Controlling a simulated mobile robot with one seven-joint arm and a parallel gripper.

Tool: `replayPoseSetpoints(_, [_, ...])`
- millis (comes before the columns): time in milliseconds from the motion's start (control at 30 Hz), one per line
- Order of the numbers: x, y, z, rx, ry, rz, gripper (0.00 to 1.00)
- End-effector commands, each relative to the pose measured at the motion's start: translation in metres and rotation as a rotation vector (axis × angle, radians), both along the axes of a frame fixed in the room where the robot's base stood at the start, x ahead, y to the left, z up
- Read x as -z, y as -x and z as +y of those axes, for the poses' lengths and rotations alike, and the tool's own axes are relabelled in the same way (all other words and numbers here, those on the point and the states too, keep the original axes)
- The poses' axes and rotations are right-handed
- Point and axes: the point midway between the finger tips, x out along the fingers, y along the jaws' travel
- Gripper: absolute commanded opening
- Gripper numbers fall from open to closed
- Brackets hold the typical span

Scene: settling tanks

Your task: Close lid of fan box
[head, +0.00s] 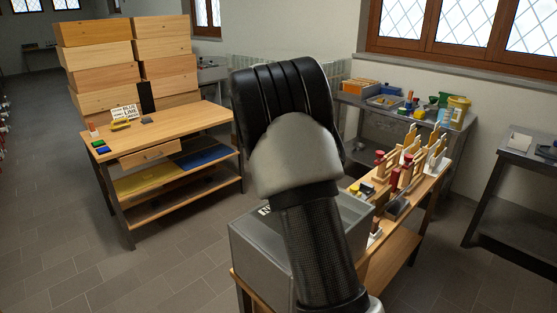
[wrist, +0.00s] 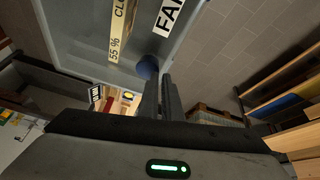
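The grey fan box (head: 262,262) stands on a wooden bench in the head view, largely hidden behind my arm. In the wrist view a grey panel of it (wrist: 75,22) fills the upper middle, with a white label starting "FA" (wrist: 168,14) and a yellow strip reading "55 %" (wrist: 121,28). A round dark blue knob (wrist: 148,67) is at the fingertips; I cannot tell whether they touch. My gripper (wrist: 161,80) has its fingers close together, with nothing visible between them. It is hidden in the head view. How far the lid is open cannot be told.
Wooden pieces and red-topped posts (head: 395,178) crowd the bench right of the box. A wooden workbench (head: 180,125) with stacked wooden boxes (head: 98,55) stands at the left. A metal table (head: 520,165) is at the right. The tiled floor at left is clear.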

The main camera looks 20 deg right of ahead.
Motion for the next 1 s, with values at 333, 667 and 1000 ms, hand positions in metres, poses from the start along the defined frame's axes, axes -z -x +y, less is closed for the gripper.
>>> replayPoseSetpoints(333, [-0.051, 0.017, 0.029, -0.001, -0.006, 0.008, 0.0])
replayPoseSetpoints(667, [-0.126, 0.032, 0.054, -0.002, 0.0, -0.005, 0.0])
replayPoseSetpoints(1000, [-0.16, 0.04, 0.066, 0.0, 0.001, -0.009, 0.0])
